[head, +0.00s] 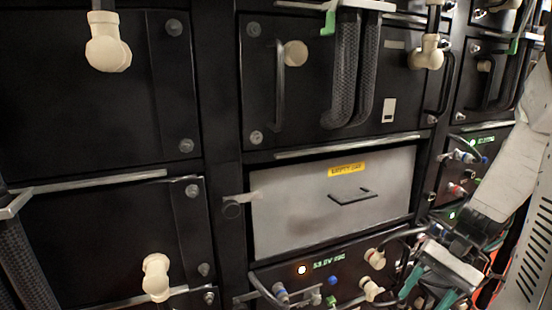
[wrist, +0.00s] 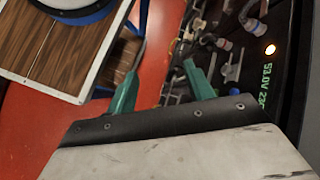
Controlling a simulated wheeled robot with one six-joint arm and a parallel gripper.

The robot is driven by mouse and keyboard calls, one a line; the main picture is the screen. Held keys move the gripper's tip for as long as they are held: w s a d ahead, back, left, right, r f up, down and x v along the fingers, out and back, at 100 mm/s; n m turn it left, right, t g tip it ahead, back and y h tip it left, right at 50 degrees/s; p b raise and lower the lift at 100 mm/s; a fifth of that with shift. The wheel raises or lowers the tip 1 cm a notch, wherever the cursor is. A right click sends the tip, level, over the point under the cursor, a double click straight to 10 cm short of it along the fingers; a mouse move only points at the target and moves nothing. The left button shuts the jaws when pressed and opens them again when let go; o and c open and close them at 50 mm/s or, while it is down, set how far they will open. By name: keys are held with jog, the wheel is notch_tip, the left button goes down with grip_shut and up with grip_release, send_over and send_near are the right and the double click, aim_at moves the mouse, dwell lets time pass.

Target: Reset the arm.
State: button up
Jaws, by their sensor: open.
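My gripper (head: 428,292) is at the lower right of the head view, in front of the lower battery modules. In the wrist view its two green fingers stand apart, with a clear gap between the fingertips (wrist: 160,76). Nothing is held between them. Whether the right finger touches the connectors cannot be told.
A grey blank panel (head: 290,215) with a yellow label and a handle fills one rack bay. Cream connectors (head: 107,45) and braided cables (head: 343,70) stick out from the rack. In the wrist view, a wood-topped table (wrist: 50,45) stands at upper left over open red floor (wrist: 32,130).

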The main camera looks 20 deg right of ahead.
jog(key=s+a+r+n+t+h, duration=0.2)
jog(key=a+r+n+h, duration=0.6)
jog(key=a+r, duration=0.5)
jog(key=shift+s+a+r+n+t, duration=0.15)
jog(key=shift+s+a+n+t, duration=0.25)
jog(key=shift+s+a+n, duration=0.55)
jog(key=shift+w+d, duration=0.1)
jog(key=shift+d, duration=0.1)
